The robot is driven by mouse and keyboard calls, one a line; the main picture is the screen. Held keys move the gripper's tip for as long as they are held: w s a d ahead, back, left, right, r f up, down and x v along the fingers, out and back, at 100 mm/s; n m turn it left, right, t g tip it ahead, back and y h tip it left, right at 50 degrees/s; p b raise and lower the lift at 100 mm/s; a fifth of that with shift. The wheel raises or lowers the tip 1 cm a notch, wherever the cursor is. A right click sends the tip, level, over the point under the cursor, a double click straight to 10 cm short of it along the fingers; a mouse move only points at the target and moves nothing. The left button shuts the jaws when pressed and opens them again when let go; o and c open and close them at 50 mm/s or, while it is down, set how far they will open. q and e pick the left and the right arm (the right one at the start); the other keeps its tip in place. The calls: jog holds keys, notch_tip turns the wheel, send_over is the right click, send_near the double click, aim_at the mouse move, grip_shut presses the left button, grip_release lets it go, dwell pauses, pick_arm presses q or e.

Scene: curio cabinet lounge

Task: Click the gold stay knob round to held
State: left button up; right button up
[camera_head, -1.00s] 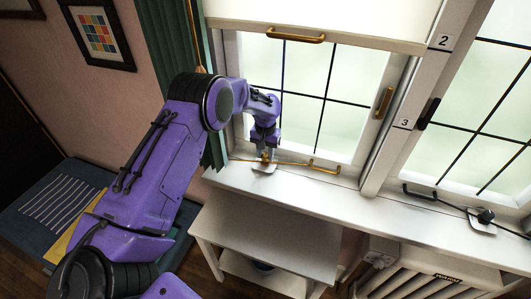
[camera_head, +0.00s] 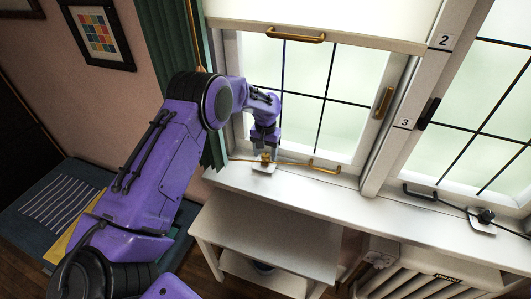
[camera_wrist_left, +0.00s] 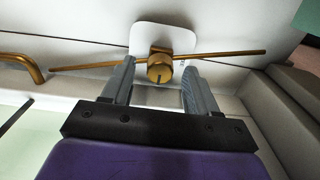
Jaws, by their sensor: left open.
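The gold stay knob (camera_wrist_left: 160,68) sits on a white plate (camera_wrist_left: 150,32) in the left wrist view, with a dark line on its face. A long gold stay bar (camera_wrist_left: 225,54) passes by the knob; small marks on the plate are unreadable. In the head view the knob (camera_head: 265,157) is on the sill below the left window. My left gripper (camera_wrist_left: 158,75) is open, its two fingers on either side of the knob with visible gaps. It also shows in the head view (camera_head: 263,148), just above the knob. My right gripper is not in view.
The white sill (camera_head: 320,188) runs along below the windows. A gold handle (camera_head: 384,102) is on the left window frame. A second, black stay (camera_head: 484,215) is on the right. A white side table (camera_head: 265,230) and radiator (camera_head: 430,275) stand below.

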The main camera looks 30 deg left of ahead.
aim_at(265, 155)
pick_arm(q)
notch_tip(265, 155, up, 10)
jog(key=b, duration=0.2)
dwell(0.5)
